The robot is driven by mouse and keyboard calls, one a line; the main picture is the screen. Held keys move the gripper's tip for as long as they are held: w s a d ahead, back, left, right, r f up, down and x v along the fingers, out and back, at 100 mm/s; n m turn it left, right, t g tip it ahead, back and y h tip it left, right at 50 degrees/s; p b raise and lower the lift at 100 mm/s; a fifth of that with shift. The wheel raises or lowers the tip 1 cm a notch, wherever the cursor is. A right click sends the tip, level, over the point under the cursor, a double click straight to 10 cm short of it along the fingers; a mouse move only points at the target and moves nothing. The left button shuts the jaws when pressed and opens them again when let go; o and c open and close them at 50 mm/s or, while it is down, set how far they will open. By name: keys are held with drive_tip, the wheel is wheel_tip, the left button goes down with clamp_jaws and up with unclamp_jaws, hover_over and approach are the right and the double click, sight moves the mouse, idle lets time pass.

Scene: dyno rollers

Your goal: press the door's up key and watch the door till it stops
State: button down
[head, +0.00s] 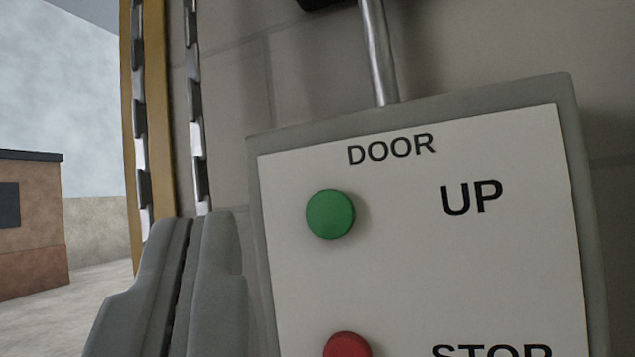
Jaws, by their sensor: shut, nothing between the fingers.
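The door's control box (420,270) fills the right of the head view, a grey case with a white face marked DOOR. Its green up key (330,214) sits beside the word UP. My gripper (197,222) is shut and empty at the lower left, its two grey fingers together. The door itself cannot be made out in this view.
A red key (348,346) beside the word STOP is cut off by the bottom edge. A metal conduit (379,50) rises from the box along the block wall (460,50). A chain (195,110) hangs by a yellow post (156,110). Open ground and a brick building (30,225) lie outside.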

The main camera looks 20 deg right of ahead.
sight(330, 215)
idle(0.3)
drive_tip(key=shift+w+d, duration=0.85)
drive_tip(key=shift+w, duration=0.35)
drive_tip(key=shift+w+d, duration=0.9)
drive_tip(key=shift+w, duration=0.25)
drive_tip(key=shift+w+d, duration=0.85)
drive_tip(key=shift+w, duration=0.35)
drive_tip(key=shift+w+d, duration=0.25)
drive_tip(key=shift+w, duration=0.05)
drive_tip(key=shift+w+d, duration=0.2)
drive_tip(key=shift+w, duration=0.1)
idle(0.4)
drive_tip(key=shift+s, duration=0.1)
idle(0.3)
drive_tip(key=shift+s+a, duration=0.45)
drive_tip(key=shift+s, duration=0.05)
